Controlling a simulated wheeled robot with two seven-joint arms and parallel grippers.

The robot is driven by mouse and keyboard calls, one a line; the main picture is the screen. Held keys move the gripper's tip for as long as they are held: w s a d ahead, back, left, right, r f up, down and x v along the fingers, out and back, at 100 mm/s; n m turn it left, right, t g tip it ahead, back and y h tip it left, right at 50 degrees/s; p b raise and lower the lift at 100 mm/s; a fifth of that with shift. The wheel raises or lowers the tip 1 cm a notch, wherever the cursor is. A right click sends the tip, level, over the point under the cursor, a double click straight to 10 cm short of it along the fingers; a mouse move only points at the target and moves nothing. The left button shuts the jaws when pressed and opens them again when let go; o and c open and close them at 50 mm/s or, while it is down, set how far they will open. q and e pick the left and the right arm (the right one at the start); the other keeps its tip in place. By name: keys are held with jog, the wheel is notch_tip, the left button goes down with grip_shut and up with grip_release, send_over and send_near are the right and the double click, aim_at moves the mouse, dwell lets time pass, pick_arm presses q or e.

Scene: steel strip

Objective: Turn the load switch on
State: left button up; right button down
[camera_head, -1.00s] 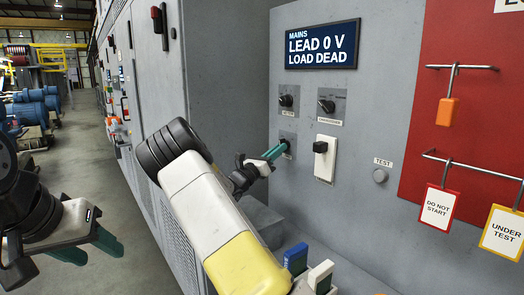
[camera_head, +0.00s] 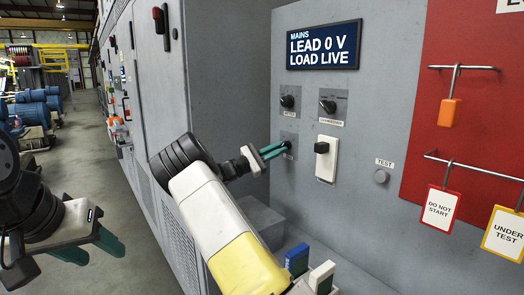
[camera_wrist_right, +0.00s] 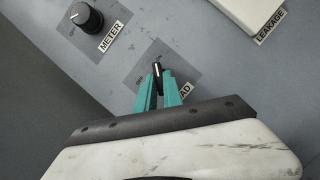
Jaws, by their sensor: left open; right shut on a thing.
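The load switch is a small dark lever with a pale mark (camera_wrist_right: 157,70) on a grey plate in the right wrist view. Its plate has ON and OFF marks, and its label is partly hidden, with "AD" showing. In the head view the switch (camera_head: 289,142) is partly behind my fingers. My right gripper (camera_head: 276,151) is shut on the lever, with a green finger on each side. The mains display (camera_head: 324,46) reads "LEAD 0 V" and "LOAD LIVE". My left gripper (camera_head: 93,247) is open and empty at the lower left, away from the panel.
The meter knob (camera_wrist_right: 88,17) is close to the load switch. Another black knob (camera_head: 328,106), a white leakage switch (camera_head: 326,158) and a test button (camera_head: 381,176) are on the panel. A red board (camera_head: 470,95) with hanging tags is at the right. The aisle floor is clear at the left.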

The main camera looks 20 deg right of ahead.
jog(key=shift+m+g, duration=0.3)
jog(key=shift+m, duration=0.4)
jog(key=c, duration=1.5)
grip_release()
jog(key=shift+a+m, duration=0.1)
jog(key=shift+m, duration=0.2)
jog(key=v, duration=0.7)
jog(key=shift+w+a, duration=0.1)
jog(key=shift+a, duration=0.3)
